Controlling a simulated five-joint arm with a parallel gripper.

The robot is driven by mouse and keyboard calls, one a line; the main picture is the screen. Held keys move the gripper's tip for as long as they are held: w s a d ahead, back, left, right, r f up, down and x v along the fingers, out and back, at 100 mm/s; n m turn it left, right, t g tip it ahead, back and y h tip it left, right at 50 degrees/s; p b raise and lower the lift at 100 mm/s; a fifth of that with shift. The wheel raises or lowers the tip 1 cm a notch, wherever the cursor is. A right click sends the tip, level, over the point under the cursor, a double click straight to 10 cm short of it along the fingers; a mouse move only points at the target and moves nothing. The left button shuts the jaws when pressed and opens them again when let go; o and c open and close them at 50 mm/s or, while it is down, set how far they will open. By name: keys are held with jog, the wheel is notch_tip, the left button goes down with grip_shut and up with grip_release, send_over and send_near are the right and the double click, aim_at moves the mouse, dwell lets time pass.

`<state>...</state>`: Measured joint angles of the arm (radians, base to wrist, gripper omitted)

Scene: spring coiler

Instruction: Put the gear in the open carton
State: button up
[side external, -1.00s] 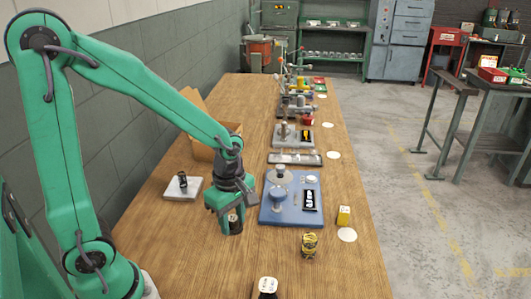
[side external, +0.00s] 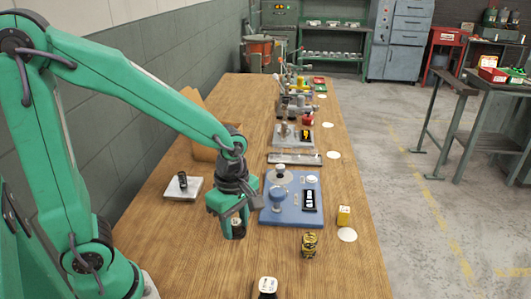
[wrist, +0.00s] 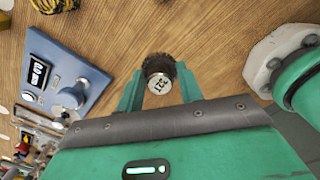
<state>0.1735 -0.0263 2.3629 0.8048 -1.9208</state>
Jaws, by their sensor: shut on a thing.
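My gripper (side external: 236,226) is shut on a dark, toothed piece with a pale numbered top, which I take to be the gear (wrist: 158,84). In the wrist view its top sits between the two green fingers. In the side view it is mostly hidden by the gripper, low over the wooden table, just left of the blue plate. The open carton (side external: 203,152) is brown cardboard with a raised flap, behind my forearm on the left of the table. My arm hides much of it, and its inside is not visible.
A blue plate (side external: 308,217) with a device stands right of my gripper. A yellow-and-black item (side external: 309,243), a yellow block (side external: 344,215) and a white-topped dark piece (side external: 268,287) stand nearby. The wall borders the table's left side.

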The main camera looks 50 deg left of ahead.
jog(key=w+a+r+n, duration=0.3)
jog(key=w+a+n, duration=0.5)
jog(key=w+a, duration=1.05)
jog(key=w+a+f+n, duration=0.15)
jog(key=a+n, duration=0.25)
jog(key=a, duration=0.9)
jog(key=w+a+f+n, duration=0.15)
jog(key=a+n, duration=0.25)
jog(key=a, duration=1)
jog(key=shift+s+d+f, duration=0.1)
jog(key=shift+d+f, duration=0.05)
jog(key=shift+f, duration=2.5)
jog(key=shift+f, duration=0.15)
jog(key=shift+f, duration=2.35)
jog(key=shift+f, duration=0.15)
